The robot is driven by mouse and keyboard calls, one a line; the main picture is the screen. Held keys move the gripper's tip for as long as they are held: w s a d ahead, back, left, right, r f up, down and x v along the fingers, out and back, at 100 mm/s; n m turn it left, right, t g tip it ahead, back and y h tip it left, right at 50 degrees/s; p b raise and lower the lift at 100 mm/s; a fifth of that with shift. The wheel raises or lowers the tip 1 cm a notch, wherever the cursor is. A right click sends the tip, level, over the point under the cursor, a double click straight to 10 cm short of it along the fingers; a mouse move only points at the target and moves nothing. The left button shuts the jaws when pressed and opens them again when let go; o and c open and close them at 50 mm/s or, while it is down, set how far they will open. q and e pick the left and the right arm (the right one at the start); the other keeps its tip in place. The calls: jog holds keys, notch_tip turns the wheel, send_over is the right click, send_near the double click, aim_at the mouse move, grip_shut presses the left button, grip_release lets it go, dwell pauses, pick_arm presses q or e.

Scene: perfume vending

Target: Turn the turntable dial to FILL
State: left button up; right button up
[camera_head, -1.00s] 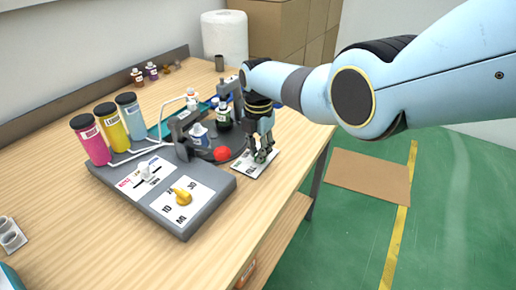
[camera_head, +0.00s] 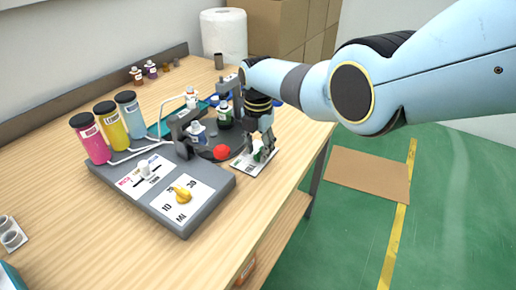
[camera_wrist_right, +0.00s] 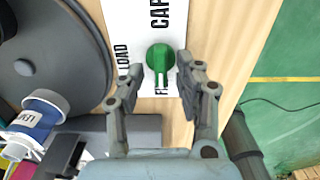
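The turntable dial is a green knob (camera_wrist_right: 160,58) on a white label plate (camera_wrist_right: 133,22) printed LOAD, CAP and a partly covered word starting with F. Its pointer faces down in the wrist view, toward that covered word. My right gripper (camera_wrist_right: 163,72) is open, with one finger on each side of the knob and visible gaps. In the head view the right gripper (camera_head: 263,152) is low over the plate at the table's right edge and partly hides the knob. The dark round turntable (camera_head: 238,143) carries small bottles. My left gripper is not in view.
A grey dosing box (camera_head: 205,215) with a yellow knob (camera_head: 182,194) stands at the front. Pink, yellow and blue canisters (camera_head: 130,106) stand at its left.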

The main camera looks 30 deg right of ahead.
aim_at(258, 151)
notch_tip(258, 151, up, 12)
dwell(0.7)
dwell(0.4)
